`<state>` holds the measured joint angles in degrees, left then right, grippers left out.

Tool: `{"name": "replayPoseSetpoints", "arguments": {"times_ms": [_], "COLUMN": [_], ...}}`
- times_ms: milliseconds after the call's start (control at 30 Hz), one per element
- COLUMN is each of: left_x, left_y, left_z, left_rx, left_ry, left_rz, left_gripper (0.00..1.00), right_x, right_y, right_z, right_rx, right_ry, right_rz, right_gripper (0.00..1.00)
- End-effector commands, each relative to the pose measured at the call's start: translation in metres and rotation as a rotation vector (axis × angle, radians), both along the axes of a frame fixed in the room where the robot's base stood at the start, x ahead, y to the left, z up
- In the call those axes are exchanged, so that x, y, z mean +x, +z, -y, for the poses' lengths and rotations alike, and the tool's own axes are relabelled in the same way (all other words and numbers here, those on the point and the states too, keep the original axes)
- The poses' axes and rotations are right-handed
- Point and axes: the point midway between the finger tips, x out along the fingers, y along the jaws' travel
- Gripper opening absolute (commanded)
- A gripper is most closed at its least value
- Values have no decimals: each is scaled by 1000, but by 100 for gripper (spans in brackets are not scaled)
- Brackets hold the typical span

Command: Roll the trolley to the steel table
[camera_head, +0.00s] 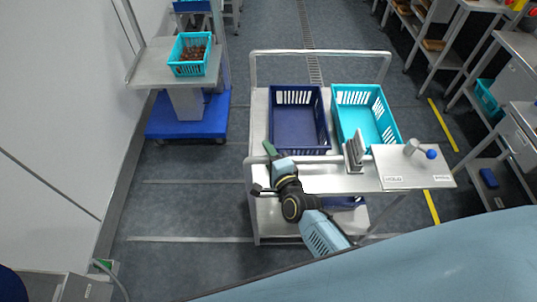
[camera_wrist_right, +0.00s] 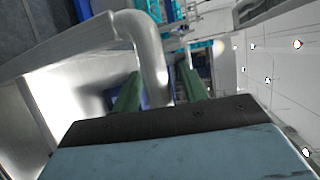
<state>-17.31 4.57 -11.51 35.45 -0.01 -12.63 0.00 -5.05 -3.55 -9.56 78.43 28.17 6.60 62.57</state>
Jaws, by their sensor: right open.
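The steel trolley (camera_head: 260,110) stands in the middle of the head view, with upright rails at its far and near ends. A navy crate (camera_head: 299,150) and a turquoise crate (camera_head: 362,88) sit side by side on its top. My right gripper (camera_head: 267,165) is open at the trolley's near left corner. In the wrist view the bent steel handle (camera_wrist_right: 152,60) passes between the green fingers of that gripper (camera_wrist_right: 160,92); contact cannot be told. My left gripper is not in view. A steel table (camera_head: 518,45) stands at the right edge.
A steel stand on a blue base (camera_head: 190,118) at upper left bears a small turquoise basket of dates (camera_head: 190,72). A labelled plate with a blue-knobbed lever (camera_head: 431,154) is at the trolley's near right. Floor left of the trolley (camera_head: 185,195) is clear.

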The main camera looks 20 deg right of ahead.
Motion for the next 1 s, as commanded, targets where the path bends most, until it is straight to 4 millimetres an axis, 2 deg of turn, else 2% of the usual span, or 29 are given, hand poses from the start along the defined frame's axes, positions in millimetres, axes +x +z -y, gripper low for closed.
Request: {"name": "replayPoseSetpoints", "arguments": {"times_ms": [267,500,600,1000], "left_x": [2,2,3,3], "left_y": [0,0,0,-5], "left_z": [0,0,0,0], "left_rx": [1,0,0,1], "left_ry": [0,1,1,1], "left_rz": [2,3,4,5], "left_gripper": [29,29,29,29], "right_x": [1,0,0,3], "right_y": [0,0,0,-2], "right_z": [0,0,0,3], "right_rx": [0,0,0,-2], "right_ry": [0,0,0,16], "right_rz": [0,0,0,1], "right_gripper": [42,11,0,0]}}
